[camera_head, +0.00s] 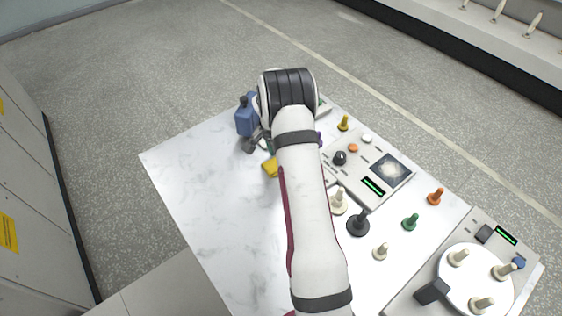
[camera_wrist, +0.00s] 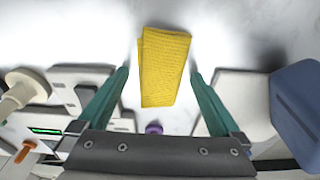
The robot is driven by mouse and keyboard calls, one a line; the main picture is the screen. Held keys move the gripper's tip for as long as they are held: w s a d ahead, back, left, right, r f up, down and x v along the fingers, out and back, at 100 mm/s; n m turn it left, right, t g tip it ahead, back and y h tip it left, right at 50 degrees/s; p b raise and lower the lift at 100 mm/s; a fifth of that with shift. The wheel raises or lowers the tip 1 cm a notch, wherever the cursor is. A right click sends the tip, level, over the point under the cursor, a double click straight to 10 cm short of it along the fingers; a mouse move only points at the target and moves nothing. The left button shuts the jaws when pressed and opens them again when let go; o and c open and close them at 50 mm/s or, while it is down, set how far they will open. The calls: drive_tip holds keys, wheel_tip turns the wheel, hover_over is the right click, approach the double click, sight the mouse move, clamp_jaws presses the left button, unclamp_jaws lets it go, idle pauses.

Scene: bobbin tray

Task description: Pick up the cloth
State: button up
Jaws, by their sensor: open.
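The yellow folded cloth (camera_wrist: 163,68) lies on the white marbled table. In the wrist view it shows between and just beyond the green fingertips of my gripper (camera_wrist: 160,75). The fingers are spread wide, one on each side of the cloth, and hold nothing. In the head view a part of the cloth (camera_head: 271,167) shows to the left of my arm; the rest is hidden behind the arm. My gripper (camera_head: 262,143) is mostly hidden there too.
A blue bottle (camera_head: 245,118) stands close by at the table's far left. Several coloured pegs, a control panel (camera_head: 392,167) and a round turntable (camera_head: 476,283) fill the right side. The table's left part (camera_head: 200,180) is clear.

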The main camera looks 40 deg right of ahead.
drive_tip(key=c, duration=1.3)
drive_tip(key=shift+r, duration=0.1)
drive_tip(key=shift+c, duration=0.2)
drive_tip(key=r, duration=0.4)
drive_tip(key=shift+s+d+r, duration=0.2)
drive_tip(key=shift+s+r, duration=0.05)
drive_tip(key=shift+s, duration=0.1)
drive_tip(key=s+d+r, duration=0.5)
drive_tip(key=s+r, duration=0.1)
drive_tip(key=s, duration=0.3)
drive_tip(key=shift+s+r, duration=0.2)
drive_tip(key=shift+s, duration=0.15)
